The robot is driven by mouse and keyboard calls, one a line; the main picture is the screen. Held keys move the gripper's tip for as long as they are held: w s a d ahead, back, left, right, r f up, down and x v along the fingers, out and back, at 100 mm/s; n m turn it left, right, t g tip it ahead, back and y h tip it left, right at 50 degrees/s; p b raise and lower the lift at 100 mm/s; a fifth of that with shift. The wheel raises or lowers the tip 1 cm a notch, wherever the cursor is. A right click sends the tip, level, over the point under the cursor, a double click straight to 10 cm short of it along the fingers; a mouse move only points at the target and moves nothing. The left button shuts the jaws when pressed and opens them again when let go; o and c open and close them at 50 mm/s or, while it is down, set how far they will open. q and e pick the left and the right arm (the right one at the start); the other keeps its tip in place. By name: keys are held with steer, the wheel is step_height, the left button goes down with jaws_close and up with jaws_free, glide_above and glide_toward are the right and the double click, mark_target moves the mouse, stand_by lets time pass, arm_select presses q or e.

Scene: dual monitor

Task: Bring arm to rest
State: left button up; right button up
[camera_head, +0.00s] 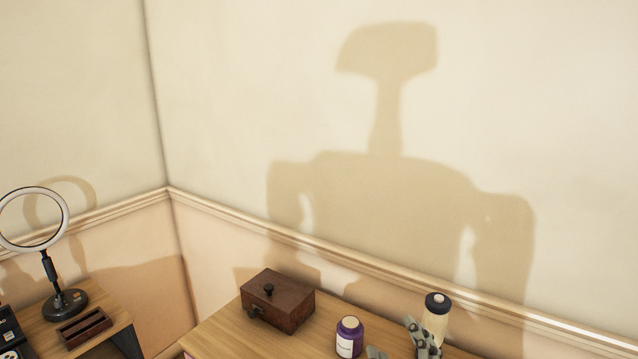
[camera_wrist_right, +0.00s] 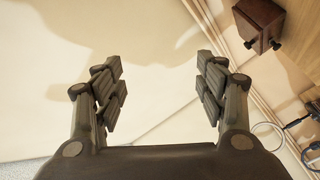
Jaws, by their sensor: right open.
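My right gripper (camera_head: 395,340) shows at the bottom edge of the head view, in front of the wooden table (camera_head: 240,340). In the right wrist view the gripper (camera_wrist_right: 158,78) is open, its two grey fingers wide apart with nothing between them. A pale wall fills the gap behind the fingers. The rest of the right arm is outside the head view. My left gripper is in neither view.
A ring lamp (camera_head: 66,304) stands at left.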

steer(key=s+d+f+m+g+h, duration=0.2)
steer(key=s+d+f+m+g, duration=0.3)
steer(key=f, duration=0.6)
steer(key=s+d+f+m+g, duration=0.1)
steer(key=s+f+g, duration=0.25)
steer(key=s, duration=0.35)
steer(key=s+f+m+g+y, duration=0.1)
steer(key=s+f+m+g, duration=0.15)
steer(key=s+f, duration=0.35)
steer(key=s+d+f+g, duration=0.1)
steer(key=s+f+g, duration=0.25)
steer(key=s, duration=0.45)
step_height(320, 180, down, 26)
steer(key=s+g, duration=0.2)
steer(key=s+d+f, duration=0.2)
steer(key=s+f, duration=1.3)
steer(key=f, duration=0.1)
steer(key=shift+s+d, duration=0.2)
steer(key=shift+d, duration=0.1)
steer(key=shift+s+d+f+g, duration=0.1)
steer(key=shift+s+g, duration=0.25)
steer(key=shift+s, duration=0.1)
steer(key=shift+c, duration=0.3)
